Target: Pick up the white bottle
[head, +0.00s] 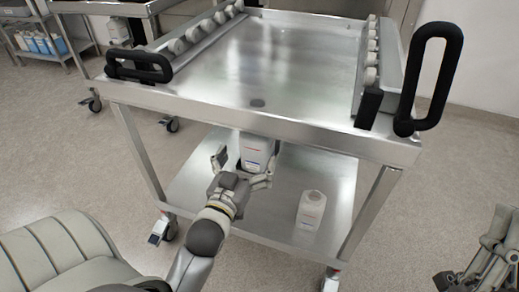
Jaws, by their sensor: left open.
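A white bottle (256,150) with a printed label stands towards the back of the cart's lower shelf; the upper deck's edge hides its top. My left gripper (246,163) reaches in from the front, open, with one finger left of this bottle and the other near its lower right. I cannot tell whether the fingers touch it. A second white bottle (311,211) stands upright on the same shelf, nearer the front right, clear of the gripper. My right gripper (499,232) is partly in view at the lower right, away from the cart.
The steel cart has a bare upper deck (270,70) with roller rails along both sides. Black handles (139,66) and (433,77) stand at its front corners. The lower shelf (200,185) has free room around the front bottle. A rack with blue-labelled containers (42,44) is far left.

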